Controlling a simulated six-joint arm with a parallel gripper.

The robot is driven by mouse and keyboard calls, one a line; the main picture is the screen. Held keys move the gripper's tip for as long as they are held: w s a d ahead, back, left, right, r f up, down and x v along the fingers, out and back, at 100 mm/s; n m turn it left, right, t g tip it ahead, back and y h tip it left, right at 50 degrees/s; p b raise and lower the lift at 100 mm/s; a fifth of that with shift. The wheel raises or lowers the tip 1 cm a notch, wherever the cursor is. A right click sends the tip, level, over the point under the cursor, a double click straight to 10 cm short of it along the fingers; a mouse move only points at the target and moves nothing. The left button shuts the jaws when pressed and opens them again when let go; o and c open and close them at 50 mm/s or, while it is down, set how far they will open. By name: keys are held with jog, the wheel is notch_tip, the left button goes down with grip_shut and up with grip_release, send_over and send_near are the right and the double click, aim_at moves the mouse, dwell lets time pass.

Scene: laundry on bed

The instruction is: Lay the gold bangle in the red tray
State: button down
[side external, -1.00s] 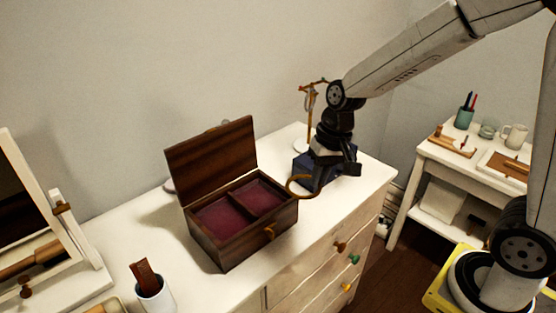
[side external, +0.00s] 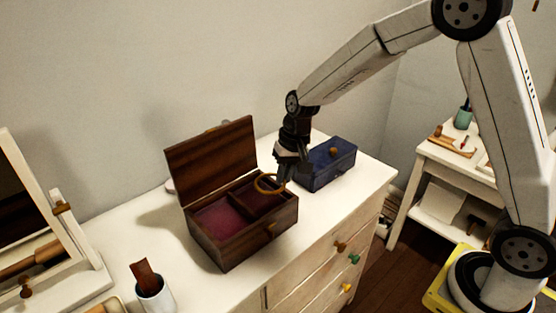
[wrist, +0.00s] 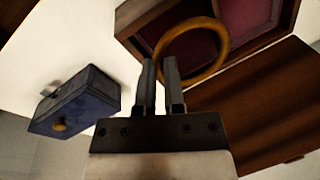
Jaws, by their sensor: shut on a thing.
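The gold bangle (side external: 259,188) is gripped at one side by my gripper (side external: 282,182). In the wrist view the bangle (wrist: 225,50) sticks out past the two fingertips (wrist: 160,65). It is at the right part of the open wooden box (side external: 235,247), over the right compartment; its exact height above the lining is hard to tell. The box has red-lined compartments parted by a divider, and the left red compartment (side external: 222,219) looks empty. No separate red tray shows; the red lining (wrist: 250,12) is also visible in the wrist view.
The raised box lid (side external: 212,158) stands behind the compartments. A blue box (side external: 328,168) with a knob is right of my gripper. A white cup (side external: 157,296) and a mirror (side external: 50,245) are at the left.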

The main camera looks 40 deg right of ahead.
send_over(270, 200)
jog(key=shift+s+d+f, duration=0.15)
jog(key=shift+f, duration=1)
jog(key=shift+s+d+f, duration=0.1)
jog(key=shift+d+f, duration=0.05)
jog(key=shift+f, duration=1)
jog(key=shift+w+f, duration=0.25)
jog(key=shift+f, duration=0.1)
jog(key=shift+d+x, duration=0.15)
jog(key=shift+x, duration=0.6)
jog(key=shift+d+x, duration=0.15)
jog(key=shift+x, duration=0.55)
jog(key=shift+s+f, duration=0.1)
